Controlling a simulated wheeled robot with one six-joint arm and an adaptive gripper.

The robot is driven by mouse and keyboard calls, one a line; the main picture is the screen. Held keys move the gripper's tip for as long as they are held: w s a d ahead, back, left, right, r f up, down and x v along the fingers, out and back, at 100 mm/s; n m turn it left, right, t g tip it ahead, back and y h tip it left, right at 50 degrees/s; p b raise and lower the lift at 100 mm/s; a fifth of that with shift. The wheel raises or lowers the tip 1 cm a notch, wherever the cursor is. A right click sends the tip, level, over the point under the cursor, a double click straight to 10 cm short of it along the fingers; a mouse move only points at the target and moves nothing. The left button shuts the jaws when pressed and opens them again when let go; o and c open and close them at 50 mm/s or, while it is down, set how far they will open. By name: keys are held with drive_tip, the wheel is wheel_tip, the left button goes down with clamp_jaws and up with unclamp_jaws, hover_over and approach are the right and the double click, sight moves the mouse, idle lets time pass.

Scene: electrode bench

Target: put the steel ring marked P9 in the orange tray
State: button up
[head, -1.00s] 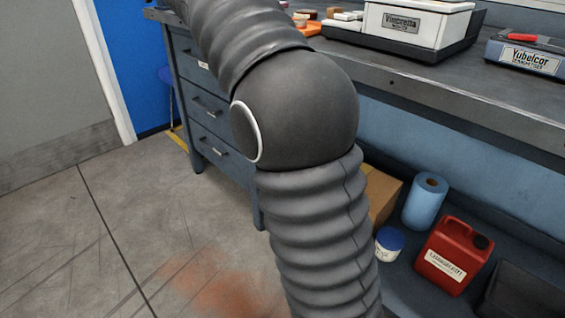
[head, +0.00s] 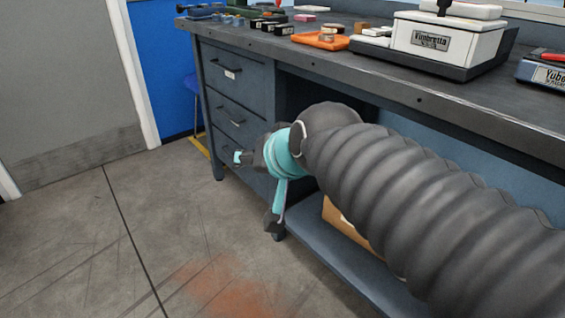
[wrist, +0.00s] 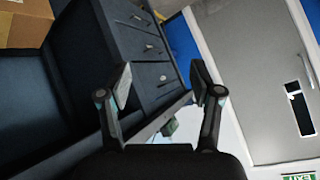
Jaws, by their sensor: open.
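The orange tray (head: 318,42) lies on the bench top (head: 455,92), left of the white box, with small tan and brown pieces at its rim. I cannot make out a steel ring or a P9 mark in either view. My gripper (head: 256,190) is open and empty, below bench-top height in front of the drawers. In the wrist view its two fingers (wrist: 161,80) stand apart with nothing held between them.
A drawer cabinet (head: 233,115) is behind my gripper. A white box (head: 445,45) stands on a dark base right of the tray. Several small dark blocks (head: 270,22) lie left of the tray. A cardboard box (head: 345,228) sits on the low shelf. Floor at left is clear.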

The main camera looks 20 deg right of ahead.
drive_tip(key=s+d+f+n+g+h, duration=0.2)
drive_tip(key=s+d+f+n+g, duration=0.1)
drive_tip(key=s+f, duration=0.8)
drive_tip(key=shift+s+d+g, duration=0.25)
drive_tip(key=shift+d+g, duration=0.25)
drive_tip(key=shift+g, duration=0.2)
drive_tip(key=shift+f, duration=0.1)
